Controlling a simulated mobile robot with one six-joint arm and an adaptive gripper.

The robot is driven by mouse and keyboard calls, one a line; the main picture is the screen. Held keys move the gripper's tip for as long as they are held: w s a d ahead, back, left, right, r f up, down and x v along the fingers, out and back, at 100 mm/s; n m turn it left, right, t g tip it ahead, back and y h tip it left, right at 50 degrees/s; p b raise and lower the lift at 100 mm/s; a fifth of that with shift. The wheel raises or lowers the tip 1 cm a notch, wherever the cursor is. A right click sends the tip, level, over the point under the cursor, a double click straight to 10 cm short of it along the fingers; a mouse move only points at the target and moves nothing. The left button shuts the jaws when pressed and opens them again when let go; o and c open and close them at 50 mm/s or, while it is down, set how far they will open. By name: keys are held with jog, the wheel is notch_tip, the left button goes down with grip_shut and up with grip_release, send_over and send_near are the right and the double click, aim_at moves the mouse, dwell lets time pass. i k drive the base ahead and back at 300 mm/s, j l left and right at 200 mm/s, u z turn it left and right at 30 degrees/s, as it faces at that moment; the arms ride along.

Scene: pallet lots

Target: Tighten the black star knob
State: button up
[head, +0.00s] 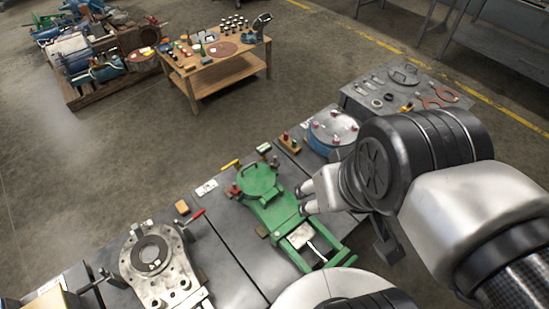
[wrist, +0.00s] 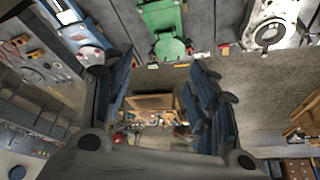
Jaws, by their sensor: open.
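I cannot make out a black star knob for certain in either view. A green fixture (head: 270,205) with a round plate lies on the grey bench, and small dark and red knob-like parts sit around its plate, too small to tell apart. The fixture also shows at the top of the wrist view (wrist: 161,18). My gripper (head: 305,199) appears just right of the green fixture in the head view; its height above the bench is unclear. In the wrist view my gripper (wrist: 160,80) has its dark fingers wide apart with nothing between them.
A metal fixture with a dark ring (head: 165,272) stands left of the green one. A blue round fixture (head: 322,143) stands beyond it, near a tool table (head: 365,108) with pliers. A wooden table (head: 238,72) and a loaded pallet (head: 90,98) stand farther back. The floor between is clear.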

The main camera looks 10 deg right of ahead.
aim_at(276, 166)
jog(key=i+l, duration=0.15)
jog(key=l, duration=0.25)
jog(key=i+l, duration=0.1)
jog(key=l, duration=0.3)
jog(key=i+l, duration=0.15)
jog(key=l, duration=0.25)
jog(key=i+l+u, duration=0.1)
jog(key=l, duration=0.3)
jog(key=l+u, duration=0.1)
jog(key=u, duration=0.3)
jog(key=l+u, duration=0.1)
jog(key=u, duration=0.3)
jog(key=l+u, duration=0.1)
jog(key=u, duration=0.3)
jog(key=l+u, duration=0.1)
jog(key=u, duration=0.3)
